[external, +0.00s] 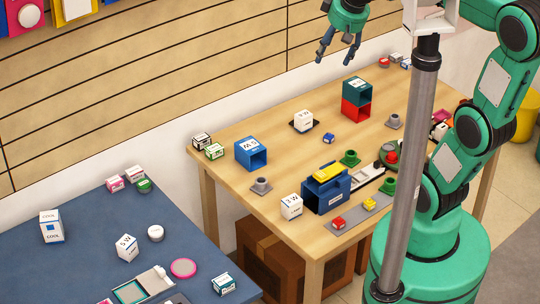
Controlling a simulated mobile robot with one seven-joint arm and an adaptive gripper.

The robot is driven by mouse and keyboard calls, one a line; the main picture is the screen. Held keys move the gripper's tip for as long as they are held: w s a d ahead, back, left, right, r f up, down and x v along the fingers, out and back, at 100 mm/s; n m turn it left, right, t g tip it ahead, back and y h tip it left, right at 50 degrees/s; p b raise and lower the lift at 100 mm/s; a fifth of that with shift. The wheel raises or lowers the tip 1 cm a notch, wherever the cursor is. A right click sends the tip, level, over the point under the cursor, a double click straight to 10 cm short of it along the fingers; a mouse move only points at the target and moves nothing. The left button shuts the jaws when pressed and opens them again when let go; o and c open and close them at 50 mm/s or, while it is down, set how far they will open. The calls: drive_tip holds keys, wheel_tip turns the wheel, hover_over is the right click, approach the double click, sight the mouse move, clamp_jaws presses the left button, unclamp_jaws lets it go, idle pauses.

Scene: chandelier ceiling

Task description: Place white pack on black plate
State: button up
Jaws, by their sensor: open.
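A small white pack (302,119) with dark print sits upright on a thin black plate (293,125) on the wooden table, left of its middle at the back. The plate's dark edges show around its base. Another white pack (291,206) with print stands at the table's front left, beside a dark blue box. My gripper (337,54) is open and empty, fingers down, high at the top of the picture, well above the table and apart from both packs.
A blue open box (251,153), a teal-and-red stack (356,99) and a dark blue box (326,187) with a yellow top stand on the wooden table. Grey pegs and small blocks are scattered there. A blue table (80,255) at left holds more white packs.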

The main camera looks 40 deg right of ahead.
drive_tip(key=s+a+f, duration=0.1)
drive_tip(key=s, duration=0.6)
drive_tip(key=s+a+f+t, duration=0.1)
drive_tip(key=s+a+f, duration=0.1)
drive_tip(key=s, duration=0.5)
wheel_tip(320, 180, down, 9)
drive_tip(key=b, duration=0.9)
drive_tip(key=shift+f, duration=0.15)
wheel_tip(320, 180, down, 12)
drive_tip(key=b, duration=1.2)
